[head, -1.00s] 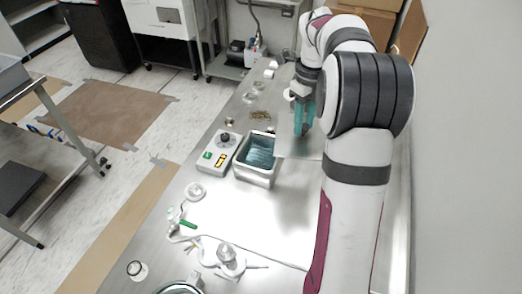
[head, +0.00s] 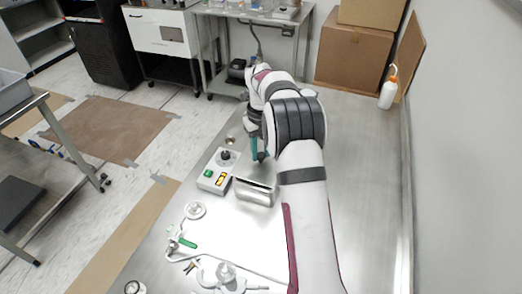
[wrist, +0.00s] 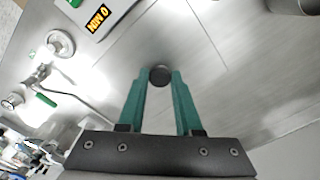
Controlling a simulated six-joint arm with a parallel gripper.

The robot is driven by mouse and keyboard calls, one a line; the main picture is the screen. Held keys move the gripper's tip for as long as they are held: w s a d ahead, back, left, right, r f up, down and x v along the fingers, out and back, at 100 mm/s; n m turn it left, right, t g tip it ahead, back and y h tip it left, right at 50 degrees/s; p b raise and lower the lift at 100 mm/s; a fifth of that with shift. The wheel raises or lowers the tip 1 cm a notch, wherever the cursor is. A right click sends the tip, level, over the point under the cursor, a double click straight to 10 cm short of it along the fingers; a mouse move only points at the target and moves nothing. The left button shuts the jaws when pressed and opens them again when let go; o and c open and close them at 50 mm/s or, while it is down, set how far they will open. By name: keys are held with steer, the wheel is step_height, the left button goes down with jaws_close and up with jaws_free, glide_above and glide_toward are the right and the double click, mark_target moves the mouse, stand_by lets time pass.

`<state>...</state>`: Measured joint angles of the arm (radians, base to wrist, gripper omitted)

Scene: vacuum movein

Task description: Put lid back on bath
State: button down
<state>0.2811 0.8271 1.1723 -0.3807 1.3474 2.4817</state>
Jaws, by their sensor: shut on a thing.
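My gripper (wrist: 160,88) has teal fingers shut on the dark round knob (wrist: 160,75) of a flat grey lid (wrist: 165,40). In the head view my gripper (head: 259,150) is just behind the bath, partly hidden by my arm. The small metal bath (head: 253,197) stands on the bench beside the control box. The lid (head: 250,174) appears to lie over most of its opening, with a thin dark strip showing along the near rim. I cannot tell whether the lid touches the rim.
The control box (head: 216,176) with green and yellow marks stands left of the bath. A white ring (head: 195,210), glassware (head: 228,275) and a green-handled piece (head: 185,241) lie nearer. A wash bottle (head: 388,90) and cartons (head: 353,58) stand far right. The bench right of my arm is clear.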

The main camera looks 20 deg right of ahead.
mark_target(261, 154)
steer(key=shift+f, duration=0.6)
steer(key=c, duration=0.6)
jaws_free()
step_height(261, 154, up, 13)
steer(key=s+a+r+n, duration=0.5)
steer(key=s+a+n, duration=0.2)
steer(key=s+n, duration=0.15)
steer(key=s+a+f+n, duration=0.2)
steer(key=s+a+n, duration=0.1)
steer(key=s+n, duration=0.4)
steer(key=s+a+f+n+y, duration=0.1)
steer(key=s+a+f+n, duration=0.2)
steer(key=s+n, duration=0.4)
steer(key=s+a+f+n, duration=0.2)
steer(key=s+a+n, duration=0.2)
steer(key=s+n, duration=0.4)
steer(key=s, duration=0.5)
steer(key=shift+s+a+f+y, duration=0.25)
steer(key=shift+a+f+y, duration=0.05)
steer(key=shift+f+y, duration=0.1)
